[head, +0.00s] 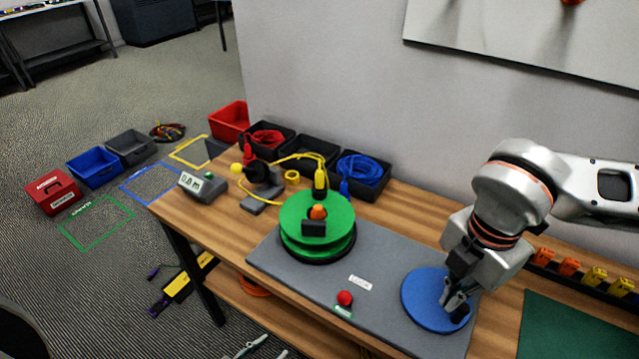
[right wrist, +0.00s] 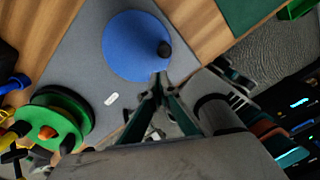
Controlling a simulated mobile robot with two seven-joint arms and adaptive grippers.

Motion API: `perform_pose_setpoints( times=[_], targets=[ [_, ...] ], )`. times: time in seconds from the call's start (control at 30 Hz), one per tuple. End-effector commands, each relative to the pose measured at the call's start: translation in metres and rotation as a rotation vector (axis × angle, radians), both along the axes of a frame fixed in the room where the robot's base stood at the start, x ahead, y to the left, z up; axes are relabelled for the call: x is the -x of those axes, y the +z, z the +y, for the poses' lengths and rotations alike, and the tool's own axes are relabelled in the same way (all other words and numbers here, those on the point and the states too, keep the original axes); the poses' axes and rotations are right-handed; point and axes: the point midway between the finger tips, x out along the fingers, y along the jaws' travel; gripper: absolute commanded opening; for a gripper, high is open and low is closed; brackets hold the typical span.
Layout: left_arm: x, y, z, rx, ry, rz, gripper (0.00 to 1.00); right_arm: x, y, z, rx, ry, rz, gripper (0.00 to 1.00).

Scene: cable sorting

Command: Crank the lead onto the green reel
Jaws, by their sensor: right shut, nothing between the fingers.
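The green reel (head: 292,212) stands on the grey base plate (head: 375,262), with an orange knob (head: 317,212) on top. A yellow lead (head: 305,156) runs from a yellow plug (head: 320,182) at the reel's far edge. The blue crank disc (head: 422,292) lies flat on the plate's right part. Its black handle knob (right wrist: 164,49) stands near the rim. My right gripper (head: 455,303) is shut and empty over the disc, its fingertips close to the knob; contact is unclear. Pale finger-like parts at the bottom edge seem to be my left gripper (head: 262,349), mostly cut off.
A red button (head: 345,298) sits at the plate's front edge. Black bins with a red cable (head: 267,138) and a blue cable (head: 362,169) stand at the back. A grey label box (head: 202,187) is on the left. Orange and yellow connectors (head: 568,267) line the right.

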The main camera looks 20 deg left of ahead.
Motion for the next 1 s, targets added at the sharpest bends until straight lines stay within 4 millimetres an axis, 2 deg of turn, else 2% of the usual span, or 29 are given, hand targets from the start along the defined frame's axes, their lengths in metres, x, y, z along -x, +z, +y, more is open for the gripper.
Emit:
perform_pose_setpoints(
  times=[0.57,1.0],
  targets=[
    [-0.002,0.004,-0.001,0.003,-0.001,-0.008,0.34,0.000,-0.001,0.000,0.000,0.000,0.000,0.00],
    [0.005,-0.014,-0.001,0.003,-0.001,0.012,0.34,0.000,-0.023,0.000,0.001,0.001,0.002,0.00]
  ],
)
